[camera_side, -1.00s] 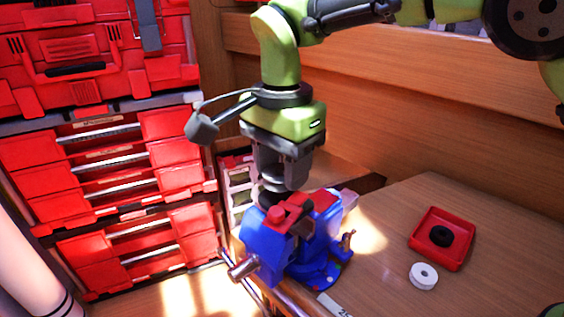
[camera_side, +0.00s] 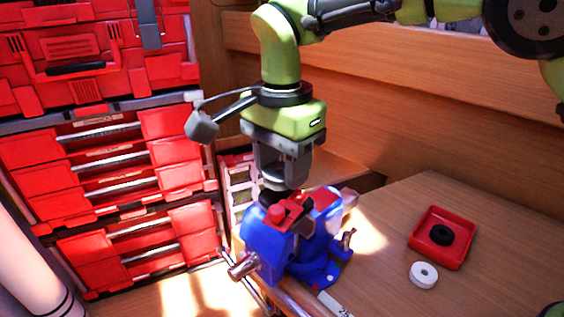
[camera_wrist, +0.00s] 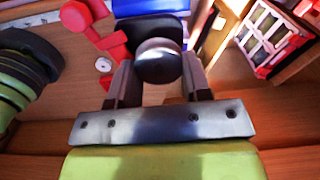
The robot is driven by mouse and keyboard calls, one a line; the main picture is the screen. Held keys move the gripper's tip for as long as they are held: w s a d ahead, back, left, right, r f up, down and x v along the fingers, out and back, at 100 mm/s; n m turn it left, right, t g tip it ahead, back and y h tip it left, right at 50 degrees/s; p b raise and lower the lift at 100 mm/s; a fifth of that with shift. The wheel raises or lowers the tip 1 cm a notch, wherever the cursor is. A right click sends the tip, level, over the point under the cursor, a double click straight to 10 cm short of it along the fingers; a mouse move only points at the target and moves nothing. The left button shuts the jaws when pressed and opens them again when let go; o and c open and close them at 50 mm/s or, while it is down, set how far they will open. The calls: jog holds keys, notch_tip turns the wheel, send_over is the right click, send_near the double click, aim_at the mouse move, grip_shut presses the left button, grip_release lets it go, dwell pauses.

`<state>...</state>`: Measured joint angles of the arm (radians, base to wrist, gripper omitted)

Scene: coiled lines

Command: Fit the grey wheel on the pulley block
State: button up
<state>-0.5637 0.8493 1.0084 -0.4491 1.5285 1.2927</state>
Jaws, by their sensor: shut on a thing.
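My gripper (camera_side: 284,182) points down just above the blue vise (camera_side: 265,238) in the side view. In the wrist view my gripper (camera_wrist: 162,78) has its two fingers on either side of a round grey wheel (camera_wrist: 160,66), with a dark face and a paler rim, and is shut on it. A dark blocky part (camera_wrist: 128,30) lies beyond the wheel, perhaps the pulley block. I cannot tell whether the wheel touches it. Red parts with a round knob (camera_side: 275,214) sit at the vise top, and the knob also shows in the wrist view (camera_wrist: 76,16). The seat for the wheel is hidden.
A red tray (camera_side: 462,252) holding a black ring (camera_side: 441,235) stands on the wooden bench, with a white wheel (camera_side: 423,275) beside it. Red drawers (camera_side: 110,165) stand at left. The bench between vise and tray is mostly clear.

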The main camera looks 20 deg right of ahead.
jog(key=shift+s, duration=0.1)
jog(key=shift+f, duration=0.25)
dwell(0.6)
jog(key=shift+r, duration=0.25)
jog(key=o, duration=1)
jog(key=shift+r, duration=0.1)
jog(key=shift+r, duration=2.95)
